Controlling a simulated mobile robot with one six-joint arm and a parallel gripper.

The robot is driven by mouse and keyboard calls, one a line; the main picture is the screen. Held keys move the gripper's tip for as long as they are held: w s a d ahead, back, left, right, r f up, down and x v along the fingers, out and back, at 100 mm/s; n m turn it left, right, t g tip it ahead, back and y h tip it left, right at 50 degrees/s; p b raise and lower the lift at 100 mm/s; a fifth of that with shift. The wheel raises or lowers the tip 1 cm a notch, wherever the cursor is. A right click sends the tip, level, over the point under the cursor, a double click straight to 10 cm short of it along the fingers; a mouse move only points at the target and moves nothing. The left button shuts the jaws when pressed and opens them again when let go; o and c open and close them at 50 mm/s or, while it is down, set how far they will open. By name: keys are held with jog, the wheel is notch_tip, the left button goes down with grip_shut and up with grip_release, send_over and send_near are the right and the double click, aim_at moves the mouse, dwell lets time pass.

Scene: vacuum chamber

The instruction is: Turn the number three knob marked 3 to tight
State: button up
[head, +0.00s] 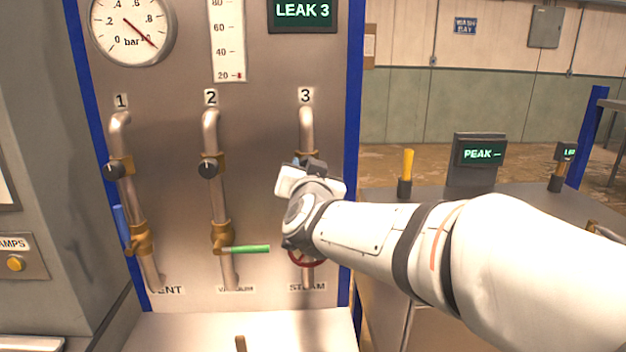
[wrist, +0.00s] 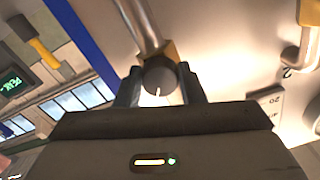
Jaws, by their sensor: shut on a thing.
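The number three pipe (head: 307,130) comes out of the panel under a label marked 3 (head: 305,96). In the head view my gripper (head: 300,168) is at the brass fitting on this pipe and hides its knob. In the wrist view the knob (wrist: 159,77) is a dark round cap with a white pointer line, in front of the brass fitting. My gripper (wrist: 160,95) has one finger on each side of it and is shut on it. The display (head: 303,11) reads LEAK 3. No mark for tight can be made out.
Knob 1 (head: 112,170) and knob 2 (head: 208,168) sit on pipes to the left. A green lever (head: 250,249) sticks out close to my gripper's left. A red handwheel (head: 307,259) is partly hidden below my wrist. A yellow-handled lever (head: 408,165) stands at the right.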

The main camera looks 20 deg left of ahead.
jog(key=m+b, duration=0.6)
jog(key=m, duration=0.5)
dwell(0.5)
jog(key=o, duration=1)
jog(key=v, duration=0.7)
jog(key=shift+s+d+r, duration=0.1)
jog(key=shift+s+d, duration=0.1)
jog(key=shift+s, duration=0.15)
